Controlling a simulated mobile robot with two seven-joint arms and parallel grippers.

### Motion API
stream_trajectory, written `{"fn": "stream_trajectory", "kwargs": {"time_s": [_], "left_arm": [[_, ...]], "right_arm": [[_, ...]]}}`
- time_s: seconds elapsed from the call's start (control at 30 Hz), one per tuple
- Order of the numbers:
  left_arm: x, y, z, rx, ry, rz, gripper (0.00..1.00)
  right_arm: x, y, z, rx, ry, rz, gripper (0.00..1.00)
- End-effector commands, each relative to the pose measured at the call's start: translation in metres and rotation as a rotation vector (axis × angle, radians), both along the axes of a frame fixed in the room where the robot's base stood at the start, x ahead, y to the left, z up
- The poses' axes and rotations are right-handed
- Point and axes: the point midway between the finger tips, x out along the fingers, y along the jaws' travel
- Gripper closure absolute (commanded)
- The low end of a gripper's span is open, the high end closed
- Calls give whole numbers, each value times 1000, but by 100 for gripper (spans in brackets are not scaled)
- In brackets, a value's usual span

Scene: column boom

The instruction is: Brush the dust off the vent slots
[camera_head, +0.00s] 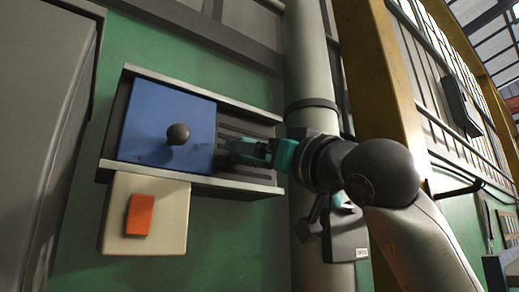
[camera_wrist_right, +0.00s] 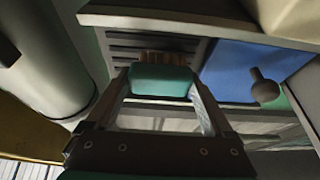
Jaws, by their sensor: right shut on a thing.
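A blue sliding panel (camera_head: 165,125) with a dark round knob (camera_head: 178,134) covers the left part of a railed frame on the green wall. It also shows at the right in the right wrist view (camera_wrist_right: 232,72). Dark vent slots (camera_head: 245,130) lie bare to the panel's right; they also show in the right wrist view (camera_wrist_right: 125,45). My right gripper (camera_head: 258,152) is shut on a teal brush (camera_wrist_right: 160,82), its brown bristles (camera_wrist_right: 165,57) pointing at the slots. I cannot tell whether the bristles touch them. My left gripper is out of view.
The frame has a projecting upper rail (camera_head: 200,92) and lower rail (camera_head: 215,184). A cream box (camera_head: 165,225) with an orange button (camera_head: 139,214) sits below. A grey pipe (camera_head: 308,65) stands just right of the frame, and a yellow beam (camera_head: 378,70) beyond it.

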Motion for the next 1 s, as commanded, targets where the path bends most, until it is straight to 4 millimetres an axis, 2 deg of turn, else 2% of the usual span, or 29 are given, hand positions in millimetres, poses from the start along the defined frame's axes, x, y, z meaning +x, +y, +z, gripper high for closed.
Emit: {"fn": "stream_trajectory", "kwargs": {"time_s": [0.83,1.0], "left_arm": [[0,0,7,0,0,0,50],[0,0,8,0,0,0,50]], "right_arm": [[14,9,0,1,-1,-1,58],[18,3,0,0,1,-4,58]]}}
